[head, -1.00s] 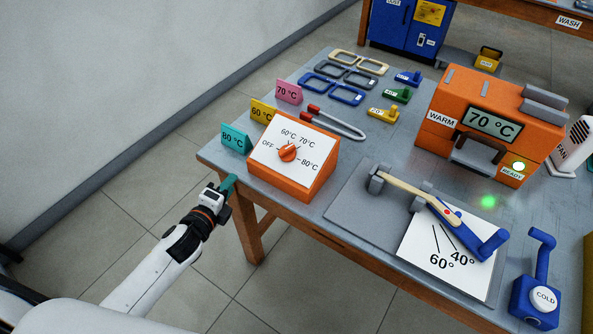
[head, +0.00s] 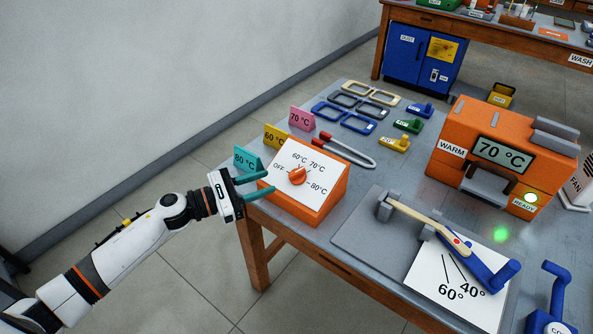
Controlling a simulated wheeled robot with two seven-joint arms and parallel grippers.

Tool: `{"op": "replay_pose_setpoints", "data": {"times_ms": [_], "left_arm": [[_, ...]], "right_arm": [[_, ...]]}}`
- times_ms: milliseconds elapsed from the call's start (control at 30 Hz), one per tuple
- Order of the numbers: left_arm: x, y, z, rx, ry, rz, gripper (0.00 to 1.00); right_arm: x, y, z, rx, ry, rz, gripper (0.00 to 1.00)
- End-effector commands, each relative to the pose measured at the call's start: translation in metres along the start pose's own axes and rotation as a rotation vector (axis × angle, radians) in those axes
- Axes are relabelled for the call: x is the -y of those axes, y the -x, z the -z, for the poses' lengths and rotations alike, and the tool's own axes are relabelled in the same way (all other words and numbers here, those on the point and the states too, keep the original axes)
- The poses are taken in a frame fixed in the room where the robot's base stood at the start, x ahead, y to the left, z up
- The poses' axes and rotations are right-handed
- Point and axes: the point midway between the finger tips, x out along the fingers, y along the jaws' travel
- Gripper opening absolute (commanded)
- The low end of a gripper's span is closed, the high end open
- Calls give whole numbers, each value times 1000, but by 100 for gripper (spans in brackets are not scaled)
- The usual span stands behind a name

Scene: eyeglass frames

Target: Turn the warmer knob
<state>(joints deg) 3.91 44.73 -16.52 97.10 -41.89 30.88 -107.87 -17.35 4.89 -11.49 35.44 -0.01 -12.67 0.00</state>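The warmer knob (head: 297,176) is an orange dial on the white sloped face of an orange control box (head: 318,205) at the table's left end. Its face is marked OFF, 60, 70 and 80 °C. The knob's pointer seems to aim up, near 60 or 70 °C. My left gripper (head: 271,184) is at the box's left side, its two teal fingers apart with nothing between them, short of the knob. The orange warmer (head: 490,155) at right reads 70 °C, with a green READY light. My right gripper is out of view.
Teal (head: 247,159), yellow (head: 275,137) and pink (head: 301,118) temperature cards stand behind the box. Red-tipped tongs (head: 345,153) and several eyeglass frames lie farther back. A grey plate (head: 360,235) with a wooden strip in a blue-handled bending fixture lies to the right.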

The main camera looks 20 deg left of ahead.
Motion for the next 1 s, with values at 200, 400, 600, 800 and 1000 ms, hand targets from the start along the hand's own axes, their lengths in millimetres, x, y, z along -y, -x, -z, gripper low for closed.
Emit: {"op": "replay_pose_setpoints", "data": {"times_ms": [200, 400, 600, 800, 1000], "left_arm": [[2, -47, 4, -5, 3, 3, 34], [1, -78, 2, -3, 3, 4, 34], [1, -92, 1, -2, 3, 3, 34], [0, -93, 0, -1, 4, 2, 34], [0, -92, 0, -1, 4, 3, 14]], "right_arm": [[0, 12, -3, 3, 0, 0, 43], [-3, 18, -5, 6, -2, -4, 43], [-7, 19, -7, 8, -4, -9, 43], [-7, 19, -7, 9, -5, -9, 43], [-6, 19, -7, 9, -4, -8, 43]]}}
